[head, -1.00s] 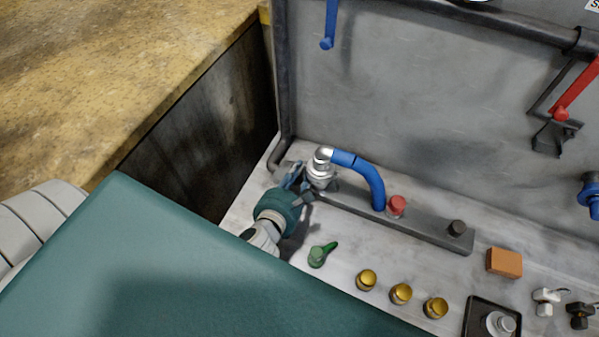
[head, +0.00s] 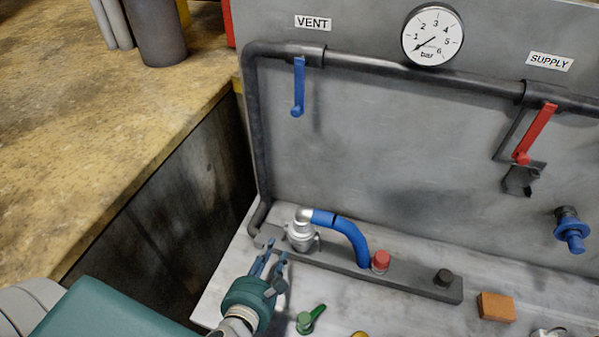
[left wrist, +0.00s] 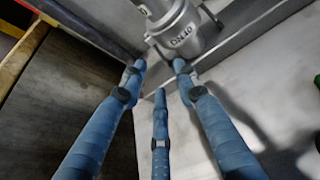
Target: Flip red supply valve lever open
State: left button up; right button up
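The red supply valve lever (head: 536,132) hangs down, slightly slanted to the left, from the pipe under the SUPPLY label (head: 549,62) at the upper right of the head view. My left gripper (head: 268,262) is at the lower left, far from the red lever. It is just in front of the silver coupling (head: 302,232) with the blue hose. In the left wrist view its blue fingers (left wrist: 158,85) are spread and empty, with the coupling marked DN40 (left wrist: 182,32) beyond them. I cannot tell whether a fingertip touches it. My right gripper is not in view.
A blue vent lever (head: 299,88) hangs at the upper left, and a gauge (head: 432,36) sits between the valves. Below are a red knob (head: 380,261), a black knob (head: 444,278), an orange block (head: 496,306), a green lever (head: 310,320) and a blue wall fitting (head: 570,230).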

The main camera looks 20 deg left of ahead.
aim_at(519, 155)
jog(key=k+l, duration=0.1)
jog(key=k, duration=0.4)
jog(key=k+l, duration=0.1)
jog(key=k, duration=0.4)
